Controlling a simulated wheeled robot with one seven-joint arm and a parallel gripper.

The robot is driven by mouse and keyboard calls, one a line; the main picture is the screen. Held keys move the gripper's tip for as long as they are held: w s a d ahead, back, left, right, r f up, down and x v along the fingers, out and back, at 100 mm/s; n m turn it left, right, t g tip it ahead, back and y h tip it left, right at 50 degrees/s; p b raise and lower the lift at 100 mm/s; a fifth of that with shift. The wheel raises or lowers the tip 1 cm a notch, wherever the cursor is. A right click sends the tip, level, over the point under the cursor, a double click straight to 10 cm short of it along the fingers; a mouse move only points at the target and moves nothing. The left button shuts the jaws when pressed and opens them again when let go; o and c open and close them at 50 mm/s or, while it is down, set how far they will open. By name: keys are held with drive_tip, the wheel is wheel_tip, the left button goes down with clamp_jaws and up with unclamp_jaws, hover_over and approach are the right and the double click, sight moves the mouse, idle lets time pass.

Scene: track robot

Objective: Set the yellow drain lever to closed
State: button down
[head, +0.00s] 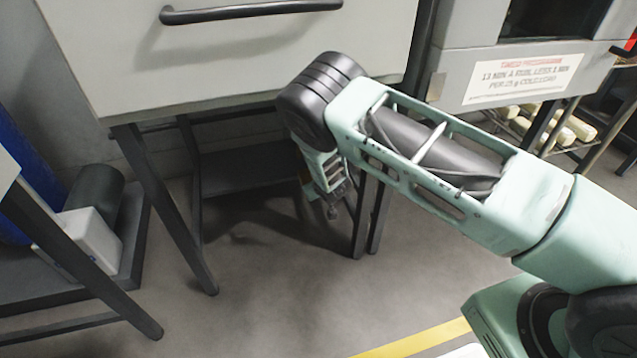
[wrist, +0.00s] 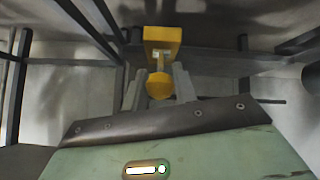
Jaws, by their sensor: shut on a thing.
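The yellow drain lever (wrist: 159,85) shows in the upper middle of the wrist view, with a squarish yellow part at the top and a rounded yellow knob below it. My gripper (wrist: 160,88) has its two grey fingers on either side of the knob and is shut on it. In the head view my arm reaches down to the left, and my gripper (head: 332,208) is low beside the legs of a grey cabinet. The lever cannot be made out in the head view. I cannot tell the lever's setting.
The grey cabinet (head: 240,60) with a dark handle stands on dark legs close around my arm. A machine with a white sign (head: 524,79) stands at the upper right. A white box (head: 85,245) sits at the left. The floor (head: 290,310) in front is clear.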

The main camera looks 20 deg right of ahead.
drive_tip(key=shift+w+r+p, duration=0.3)
drive_tip(key=shift+w+r, duration=0.2)
drive_tip(key=c, duration=1.1)
unclamp_jaws()
drive_tip(key=shift+s, duration=0.15)
drive_tip(key=p+v, duration=0.5)
drive_tip(key=v, duration=1.2)
drive_tip(key=shift+p, duration=0.3)
drive_tip(key=shift+s, duration=0.1)
